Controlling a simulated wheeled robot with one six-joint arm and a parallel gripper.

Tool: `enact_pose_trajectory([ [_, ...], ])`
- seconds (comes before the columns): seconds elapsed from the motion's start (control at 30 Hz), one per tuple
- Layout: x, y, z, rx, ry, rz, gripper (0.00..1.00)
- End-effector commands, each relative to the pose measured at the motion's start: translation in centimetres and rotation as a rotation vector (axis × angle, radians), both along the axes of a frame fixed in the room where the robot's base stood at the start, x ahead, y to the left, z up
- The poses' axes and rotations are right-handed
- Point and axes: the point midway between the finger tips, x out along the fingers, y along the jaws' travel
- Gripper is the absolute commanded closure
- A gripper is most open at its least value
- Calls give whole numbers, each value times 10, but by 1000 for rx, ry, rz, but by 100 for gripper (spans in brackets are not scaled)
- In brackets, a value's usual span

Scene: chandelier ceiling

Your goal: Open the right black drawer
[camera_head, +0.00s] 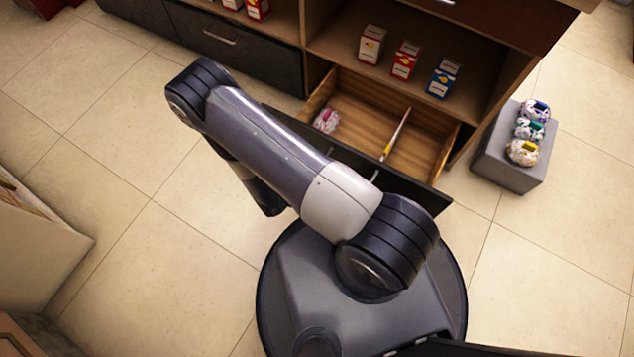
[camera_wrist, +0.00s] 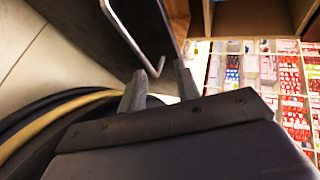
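The right black drawer is pulled out of the cabinet. Its dark front (camera_head: 408,187) and bare wooden inside (camera_head: 425,148) show in the head view, partly behind my arm. In the wrist view, its black front (camera_wrist: 88,38) has a thin metal handle (camera_wrist: 131,36). My gripper (camera_wrist: 160,86) is open, with its two fingers apart. The bent end of the handle lies at the gap between the fingertips; I cannot tell whether they touch. In the head view my gripper is hidden behind my arm.
The drawer holds a pink-and-white item (camera_head: 326,121) and a thin divider. A closed black drawer (camera_head: 232,48) is to the left. Small boxes (camera_head: 404,60) stand on the shelf above. A grey block (camera_head: 509,172) bearing wrapped items stands right.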

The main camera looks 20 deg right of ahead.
Motion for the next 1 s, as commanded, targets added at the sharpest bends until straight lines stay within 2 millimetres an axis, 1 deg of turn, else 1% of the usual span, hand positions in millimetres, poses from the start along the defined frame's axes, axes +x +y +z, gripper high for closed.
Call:
enact_pose_trajectory([
  [0.7,-15,47,9,1,0,2,69],
  [0.83,-17,52,10,1,0,1,69],
  [1.0,-17,53,10,1,1,-1,69],
])
